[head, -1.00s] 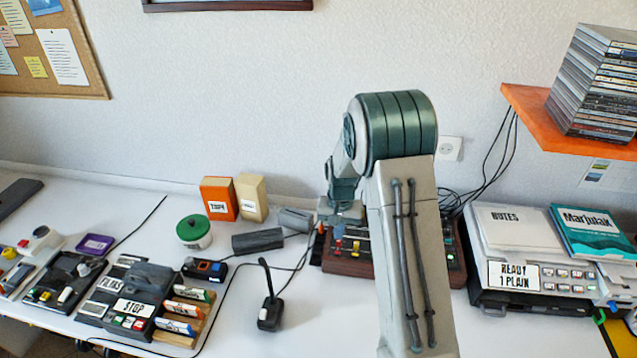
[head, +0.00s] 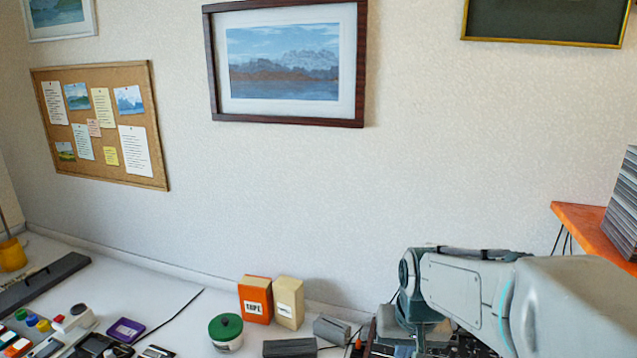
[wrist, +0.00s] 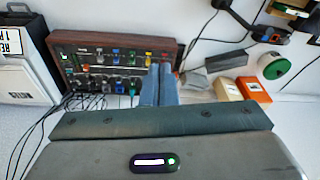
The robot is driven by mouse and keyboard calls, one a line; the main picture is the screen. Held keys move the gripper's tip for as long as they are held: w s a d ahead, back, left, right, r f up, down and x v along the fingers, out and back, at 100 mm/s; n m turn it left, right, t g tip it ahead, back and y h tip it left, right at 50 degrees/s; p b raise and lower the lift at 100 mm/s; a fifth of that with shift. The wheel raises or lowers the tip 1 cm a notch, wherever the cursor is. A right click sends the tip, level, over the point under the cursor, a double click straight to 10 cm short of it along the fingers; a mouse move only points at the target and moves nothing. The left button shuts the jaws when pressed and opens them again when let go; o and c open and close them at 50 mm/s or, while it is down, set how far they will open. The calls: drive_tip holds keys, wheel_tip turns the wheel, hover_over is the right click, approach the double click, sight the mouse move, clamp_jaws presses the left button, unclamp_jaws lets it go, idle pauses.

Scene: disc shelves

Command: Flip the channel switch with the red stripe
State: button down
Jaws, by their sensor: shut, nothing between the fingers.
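The channel switches sit on a dark control panel (wrist: 110,66) with a reddish-brown wooden frame, in the upper left of the wrist view. They form a row of small coloured pieces, with green, blue and yellow among them; I cannot make out the red stripe for certain. My gripper (wrist: 160,70) is shut and empty, its two blue-grey fingers together over the right part of the panel. They hide part of it, and I cannot tell whether they touch it. In the head view only a sliver of the panel shows, behind my arm at the bottom edge.
An orange box (head: 256,299), a cream box (head: 289,302) and a green-lidded pot (head: 226,332) stand left of my arm. Black cables (wrist: 75,102) lie beside the panel near a white device (wrist: 22,75). An orange shelf (head: 590,228) juts out at right.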

drive_tip(key=s+r+n+t, duration=0.1)
drive_tip(key=s+r, duration=0.1)
drive_tip(key=s, duration=0.9)
drive_tip(key=shift+d+r, duration=0.1)
